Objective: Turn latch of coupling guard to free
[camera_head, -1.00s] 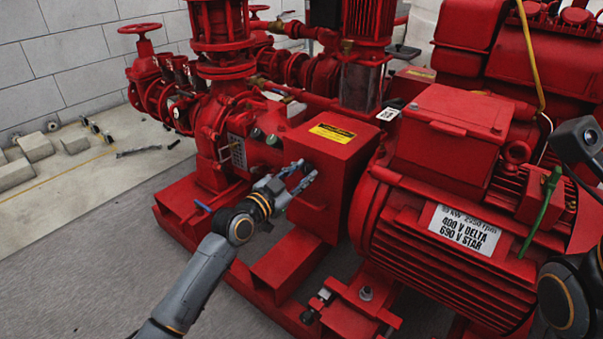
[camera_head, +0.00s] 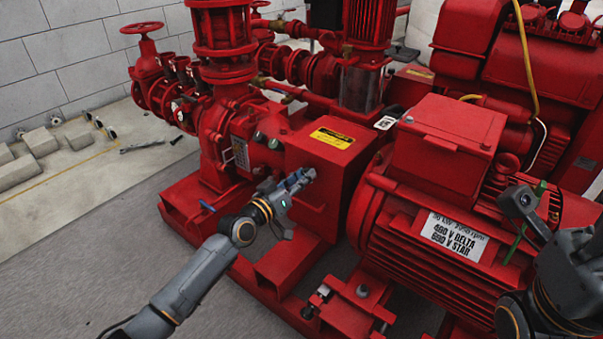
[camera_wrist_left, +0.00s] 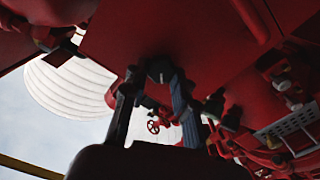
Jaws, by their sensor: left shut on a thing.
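The coupling guard (camera_head: 330,195) is a red box with a yellow label on top, between the pump and the motor. My left gripper (camera_head: 303,177) is at the guard's left front face in the head view. In the left wrist view, the fingers of my left gripper (camera_wrist_left: 154,90) close in on a small dark grey latch (camera_wrist_left: 160,71) against the red guard panel (camera_wrist_left: 190,35). In the head view the gripper hides the latch, so its turn angle cannot be read. My right wrist (camera_head: 570,270) is at the lower right; its fingers cannot be made out.
The large red motor (camera_head: 430,250) with a white voltage label stands right of the guard. The pump body with pipes (camera_head: 220,120) stands left. The red base frame (camera_head: 290,265) runs below my left arm.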

